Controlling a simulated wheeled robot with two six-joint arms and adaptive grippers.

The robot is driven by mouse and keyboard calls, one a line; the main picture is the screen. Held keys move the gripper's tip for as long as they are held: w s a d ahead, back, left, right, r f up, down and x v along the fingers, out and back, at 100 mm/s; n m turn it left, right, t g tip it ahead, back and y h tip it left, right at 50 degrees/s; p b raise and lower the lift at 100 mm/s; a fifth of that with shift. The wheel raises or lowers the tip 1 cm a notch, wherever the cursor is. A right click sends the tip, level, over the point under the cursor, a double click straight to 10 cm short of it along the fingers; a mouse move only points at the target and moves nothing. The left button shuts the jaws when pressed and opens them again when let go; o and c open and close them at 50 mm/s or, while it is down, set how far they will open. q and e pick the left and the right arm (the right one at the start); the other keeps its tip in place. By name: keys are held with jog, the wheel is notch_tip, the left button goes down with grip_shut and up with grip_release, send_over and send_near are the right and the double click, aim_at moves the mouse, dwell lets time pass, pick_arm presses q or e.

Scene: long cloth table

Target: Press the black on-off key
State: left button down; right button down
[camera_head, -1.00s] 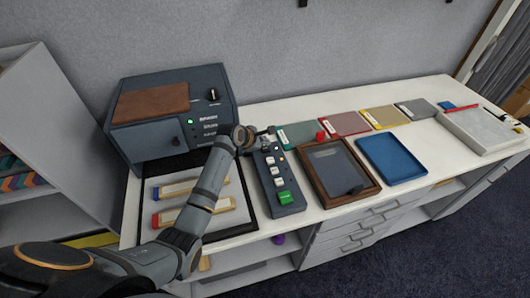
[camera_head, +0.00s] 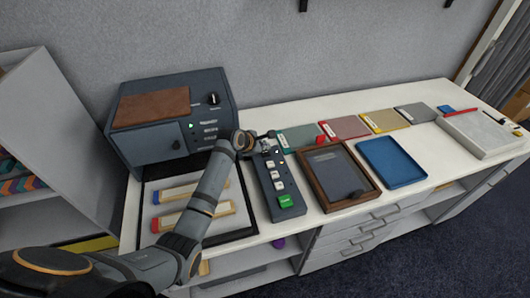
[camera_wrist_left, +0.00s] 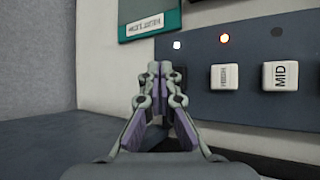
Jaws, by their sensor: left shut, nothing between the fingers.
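A dark control panel (camera_head: 279,188) lies on the table with a row of white keys (camera_head: 276,176) and a green key (camera_head: 285,201) at its near end. In the left wrist view the panel (camera_wrist_left: 245,107) shows white keys, one marked MID (camera_wrist_left: 281,75), a lit orange lamp (camera_wrist_left: 224,38) and a pale lamp (camera_wrist_left: 177,45). My left gripper (camera_head: 272,150) is shut and empty at the panel's far end. Its fingertips (camera_wrist_left: 160,68) cover the spot left of the white keys; a dark key edge seems to show beside them, but contact cannot be told. My right gripper is not in view.
A dark box machine (camera_head: 170,115) with a knob stands behind my left arm. A black-edged tray (camera_head: 250,229) with two bars lies under the arm. A brown frame tray (camera_head: 371,196) and blue tray (camera_head: 392,162) lie to the right. Coloured folders (camera_head: 345,127) lie behind.

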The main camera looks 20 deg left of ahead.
aim_at(264, 154)
pick_arm(q)
jog(key=shift+f, duration=0.1)
dwell(0.3)
jog(key=shift+f, duration=0.3)
jog(key=shift+f, duration=0.45)
dwell(0.4)
jog(key=shift+p, duration=0.3)
jog(key=shift+r+p, duration=0.9)
jog(key=shift+p, duration=0.25)
notch_tip(264, 154, up, 6)
jog(key=p, duration=0.7)
jog(key=shift+p, duration=0.35)
